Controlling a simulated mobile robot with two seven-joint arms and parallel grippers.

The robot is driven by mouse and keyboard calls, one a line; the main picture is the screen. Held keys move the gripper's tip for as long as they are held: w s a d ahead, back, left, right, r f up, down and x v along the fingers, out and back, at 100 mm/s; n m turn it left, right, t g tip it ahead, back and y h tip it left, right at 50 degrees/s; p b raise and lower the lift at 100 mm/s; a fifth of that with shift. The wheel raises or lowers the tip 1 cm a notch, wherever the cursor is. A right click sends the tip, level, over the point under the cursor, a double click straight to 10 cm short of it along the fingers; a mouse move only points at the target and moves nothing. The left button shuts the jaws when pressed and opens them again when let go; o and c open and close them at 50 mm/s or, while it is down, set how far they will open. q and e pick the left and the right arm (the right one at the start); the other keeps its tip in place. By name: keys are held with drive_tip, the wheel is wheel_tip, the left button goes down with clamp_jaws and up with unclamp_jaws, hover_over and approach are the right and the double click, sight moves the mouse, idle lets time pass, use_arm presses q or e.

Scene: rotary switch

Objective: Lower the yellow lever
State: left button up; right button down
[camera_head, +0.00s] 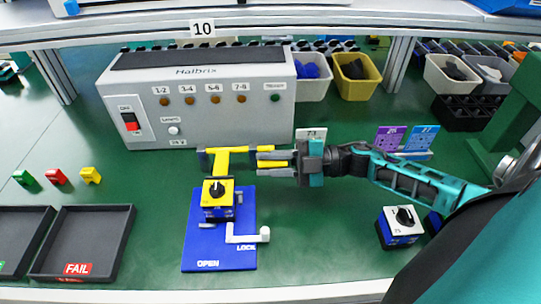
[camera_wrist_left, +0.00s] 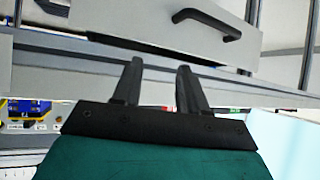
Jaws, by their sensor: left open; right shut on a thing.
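The yellow lever (camera_head: 238,153) is a horizontal bar with an arm running down towards a rotary switch (camera_head: 218,208) with a yellow top and black knob. The switch sits on a blue fixture board (camera_head: 203,250) marked OPEN and LOCK. My right gripper (camera_head: 268,158) comes in from the right and is shut on the right end of the yellow lever, which shows between its fingers. My left gripper (camera_wrist_left: 157,68) is open and empty in the left wrist view, away from the lever; it does not show in the head view.
A white L-shaped latch (camera_head: 246,235) lies on the board near LOCK. A grey Halbrix tester (camera_head: 205,112) stands close behind the lever. Another switch (camera_head: 400,227) sits at the right, below my right arm. A black FAIL tray (camera_head: 84,212) is at the left.

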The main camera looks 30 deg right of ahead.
drive_tip(key=shift+s+a+f, duration=0.15)
drive_tip(key=shift+s+f, duration=0.05)
drive_tip(key=shift+f, duration=0.3)
drive_tip(key=c, duration=0.9)
unclamp_jaws()
drive_tip(key=shift+c, duration=0.2)
drive_tip(key=v, duration=1.3)
drive_tip(key=shift+w, duration=0.2)
